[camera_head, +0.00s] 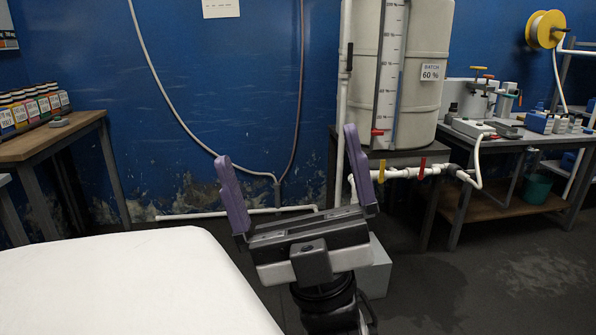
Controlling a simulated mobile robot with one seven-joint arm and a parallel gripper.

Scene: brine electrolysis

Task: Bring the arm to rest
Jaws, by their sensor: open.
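My gripper (294,166) is in the lower middle of the head view, fingers pointing up. Its two purple fingers stand wide apart, with nothing between them. The blue wall shows through the gap. The gripper body is dark with a pale band, and my wrist continues below it to the bottom edge. The gripper appears clear of the furniture around it.
A large tank (425,90) labelled 60 % stands on a dark stand at the right, with white piping (410,172) at its foot. A bench (545,140) with equipment is further right. A wooden table (50,140) with several bottles is at left. Floor at lower right is open.

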